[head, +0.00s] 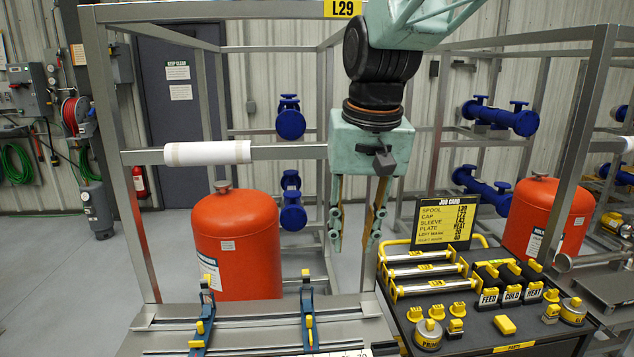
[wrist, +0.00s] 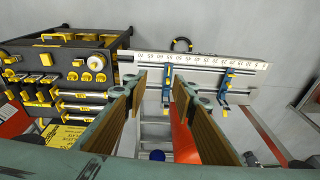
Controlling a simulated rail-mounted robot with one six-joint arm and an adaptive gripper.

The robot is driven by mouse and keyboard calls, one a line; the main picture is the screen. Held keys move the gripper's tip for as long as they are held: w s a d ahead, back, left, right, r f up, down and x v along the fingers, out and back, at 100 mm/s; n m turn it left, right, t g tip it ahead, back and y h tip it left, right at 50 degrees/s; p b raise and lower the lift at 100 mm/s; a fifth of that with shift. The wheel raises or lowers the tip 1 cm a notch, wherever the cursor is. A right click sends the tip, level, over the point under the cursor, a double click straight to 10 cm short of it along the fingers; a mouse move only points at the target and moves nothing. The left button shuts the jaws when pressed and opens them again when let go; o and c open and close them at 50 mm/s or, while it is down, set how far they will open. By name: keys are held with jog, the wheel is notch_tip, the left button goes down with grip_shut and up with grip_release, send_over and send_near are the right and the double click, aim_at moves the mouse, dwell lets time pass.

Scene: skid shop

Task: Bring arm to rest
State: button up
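My gripper (head: 355,243) hangs from my green arm, pointing down, in the upper middle of the head view. Its two fingers are apart with nothing between them. In the wrist view the gripper (wrist: 159,84) also shows its wood-coloured finger pads spread and empty. It is above and in front of the steel skid frame, left of the parts cart (head: 470,335), and touches nothing that I can see.
A white sleeve (head: 207,153) sits on the frame's rail. A red tank (head: 237,243) stands behind the bench (head: 260,308) with two blue clamps (head: 307,313). The job card (head: 447,219) stands on the cart among yellow-marked parts. Clear floor lies at left.

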jog(key=s+d+f+b, duration=0.1)
jog(key=s+d, duration=0.3)
jog(key=s, duration=0.6)
jog(key=s+d+f+t+b, duration=0.1)
jog(key=s+d, duration=0.4)
jog(key=s, duration=0.5)
jog(key=s+d+f+b, duration=0.1)
jog(key=s+d, duration=0.4)
jog(key=s, duration=0.5)
jog(key=shift+f+t+h, duration=0.3)
jog(key=shift+f, duration=0.05)
dwell(0.8)
jog(key=shift+r, duration=0.1)
jog(key=shift+c, duration=1.1)
